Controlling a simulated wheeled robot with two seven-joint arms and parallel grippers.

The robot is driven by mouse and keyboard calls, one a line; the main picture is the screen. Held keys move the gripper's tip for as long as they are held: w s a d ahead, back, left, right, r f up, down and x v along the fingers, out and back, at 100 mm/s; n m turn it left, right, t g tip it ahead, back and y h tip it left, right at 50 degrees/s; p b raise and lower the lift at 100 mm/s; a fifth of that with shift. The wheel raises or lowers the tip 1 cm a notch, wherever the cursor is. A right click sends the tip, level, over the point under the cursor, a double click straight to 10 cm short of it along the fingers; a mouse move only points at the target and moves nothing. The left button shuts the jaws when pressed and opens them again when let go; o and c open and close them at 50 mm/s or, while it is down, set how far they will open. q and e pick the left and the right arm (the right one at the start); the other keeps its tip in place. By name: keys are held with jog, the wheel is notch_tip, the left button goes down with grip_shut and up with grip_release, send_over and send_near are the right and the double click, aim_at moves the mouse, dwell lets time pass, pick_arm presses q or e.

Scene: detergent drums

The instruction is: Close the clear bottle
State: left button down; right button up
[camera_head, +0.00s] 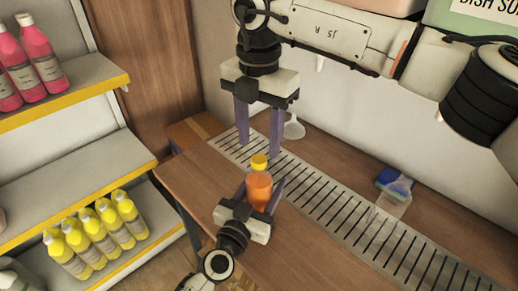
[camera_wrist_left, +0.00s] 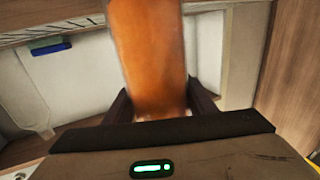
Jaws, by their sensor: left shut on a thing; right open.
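A see-through bottle with orange contents (camera_head: 258,190) stands upright near the table's edge, with a yellow cap (camera_head: 259,161) at its top. I cannot tell whether the cap is tight. My left gripper (camera_head: 262,187) is shut on the bottle's body from the near side. In the left wrist view the bottle (camera_wrist_left: 150,55) sits between the dark fingers of my left gripper (camera_wrist_left: 160,100); its top is out of frame. My right gripper (camera_head: 260,148) points down, open, with its purple-grey fingers just above and around the cap's level. It seems to hold nothing.
A slotted metal grate (camera_head: 330,205) runs along the wooden table (camera_head: 185,180). A white funnel (camera_head: 294,129) stands by the wall. A clear container with a blue top (camera_head: 393,183) is at the right. Shelves on the left hold pink bottles (camera_head: 40,50) and yellow bottles (camera_head: 100,228).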

aim_at(259, 193)
notch_tip(259, 193, up, 8)
dwell(0.4)
pick_arm(q)
jog(key=c, duration=0.7)
grip_release()
jog(key=v, duration=1)
jog(key=shift+s+a+p, duration=0.1)
jog(key=shift+s+p, duration=0.05)
jog(key=shift+p, duration=0.25)
pick_arm(e)
jog(key=shift+r, duration=0.4)
